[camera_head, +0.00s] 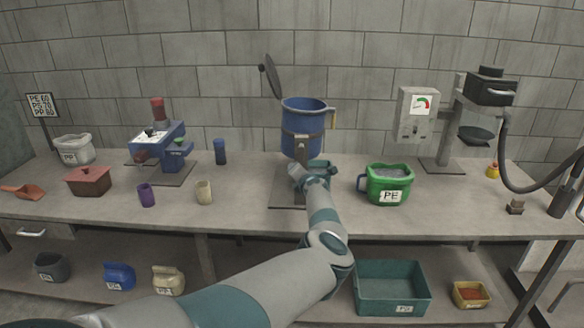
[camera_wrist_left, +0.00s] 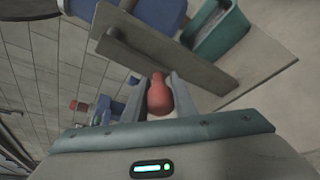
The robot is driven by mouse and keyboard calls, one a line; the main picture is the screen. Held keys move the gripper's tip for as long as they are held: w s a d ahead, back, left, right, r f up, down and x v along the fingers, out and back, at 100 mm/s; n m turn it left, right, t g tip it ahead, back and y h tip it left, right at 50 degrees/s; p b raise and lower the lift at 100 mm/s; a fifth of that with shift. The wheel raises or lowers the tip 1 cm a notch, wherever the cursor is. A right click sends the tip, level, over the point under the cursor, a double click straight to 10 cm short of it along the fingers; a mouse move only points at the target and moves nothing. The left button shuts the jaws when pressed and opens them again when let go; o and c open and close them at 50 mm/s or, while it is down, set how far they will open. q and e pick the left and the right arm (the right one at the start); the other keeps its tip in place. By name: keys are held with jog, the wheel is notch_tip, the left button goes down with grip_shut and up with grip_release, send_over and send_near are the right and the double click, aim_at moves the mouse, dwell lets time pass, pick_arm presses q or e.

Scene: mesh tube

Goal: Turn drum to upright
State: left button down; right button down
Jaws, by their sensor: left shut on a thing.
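The blue drum (camera_head: 303,122) sits in a grey stand (camera_head: 285,186) at the middle back of the bench. Its round mouth faces up and it looks about upright; a slight tilt is hard to judge. My left gripper (camera_head: 312,168) is in front of the stand, below the drum. In the left wrist view its fingers (camera_wrist_left: 158,96) are shut on a red knob (camera_wrist_left: 159,97). The knob is hidden in the head view. My right gripper is not in view.
A green PE bucket (camera_head: 389,183) stands just right of my left gripper. A beige cup (camera_head: 204,192), a purple cup (camera_head: 146,195) and a blue machine (camera_head: 158,145) are to the left. The bench front at centre left is clear.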

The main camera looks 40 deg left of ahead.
pick_arm(q)
jog(key=shift+w+d, duration=0.15)
jog(key=shift+d, duration=0.1)
dwell(0.3)
jog(key=c, duration=1.5)
grip_release()
jog(key=shift+w+f, duration=0.1)
jog(key=shift+d, duration=0.15)
